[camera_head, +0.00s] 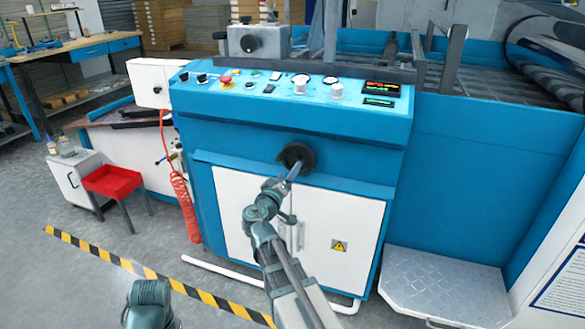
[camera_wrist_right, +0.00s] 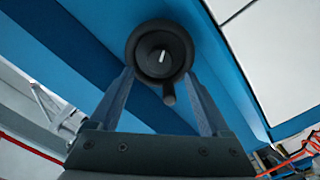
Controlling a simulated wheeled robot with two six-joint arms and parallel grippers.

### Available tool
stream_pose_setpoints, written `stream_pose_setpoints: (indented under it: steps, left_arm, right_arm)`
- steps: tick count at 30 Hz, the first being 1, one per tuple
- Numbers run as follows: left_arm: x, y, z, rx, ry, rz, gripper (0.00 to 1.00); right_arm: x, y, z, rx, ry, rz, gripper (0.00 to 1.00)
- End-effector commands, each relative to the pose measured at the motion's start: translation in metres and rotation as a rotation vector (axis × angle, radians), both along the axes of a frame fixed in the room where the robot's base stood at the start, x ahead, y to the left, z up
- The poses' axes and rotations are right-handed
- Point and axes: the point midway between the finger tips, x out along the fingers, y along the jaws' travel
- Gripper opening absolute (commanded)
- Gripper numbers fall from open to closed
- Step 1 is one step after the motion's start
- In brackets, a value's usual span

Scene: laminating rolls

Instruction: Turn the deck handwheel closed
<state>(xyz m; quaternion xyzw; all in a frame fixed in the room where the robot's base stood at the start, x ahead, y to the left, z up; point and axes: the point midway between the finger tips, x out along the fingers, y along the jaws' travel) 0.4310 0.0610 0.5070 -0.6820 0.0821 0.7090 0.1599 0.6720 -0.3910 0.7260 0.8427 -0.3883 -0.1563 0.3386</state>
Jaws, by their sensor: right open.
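The black handwheel (camera_head: 300,153) sits on the blue front of the machine, above the white cabinet doors. In the right wrist view the round black handwheel (camera_wrist_right: 160,38) has a raised hub with a short white mark, and a small handle sticks out at its lower right. My right gripper (camera_head: 292,172) is in front of the wheel. In the wrist view the open right gripper (camera_wrist_right: 159,75) has one finger at each side of the wheel's lower part. Whether the fingers touch the rim, I cannot tell. My left gripper is out of view.
A sloped control panel (camera_head: 290,88) with knobs and a red button is above the wheel. A metal step plate (camera_head: 443,285) is at the lower right. A red coiled hose (camera_head: 182,195) hangs left of the cabinet, near a red tray (camera_head: 112,182).

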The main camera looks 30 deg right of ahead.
Motion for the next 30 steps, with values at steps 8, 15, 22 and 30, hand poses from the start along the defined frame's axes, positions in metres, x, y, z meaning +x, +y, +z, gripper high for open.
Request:
stream_pose_setpoints:
  steps: [8,15,22,30]
  left_arm:
    - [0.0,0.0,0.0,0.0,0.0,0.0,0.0]
    - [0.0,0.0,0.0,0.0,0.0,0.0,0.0]
    - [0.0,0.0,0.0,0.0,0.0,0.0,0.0]
    - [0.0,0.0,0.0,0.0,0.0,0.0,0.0]
  right_arm:
    - [-0.04,0.045,0.0,0.0,0.0,0.003,0.81]
    - [-0.055,0.063,0.0,0.001,-0.001,0.0,0.81]
    - [-0.057,0.067,0.0,0.001,0.0,-0.001,0.81]
    - [-0.057,0.066,0.0,0.001,0.0,-0.001,0.81]
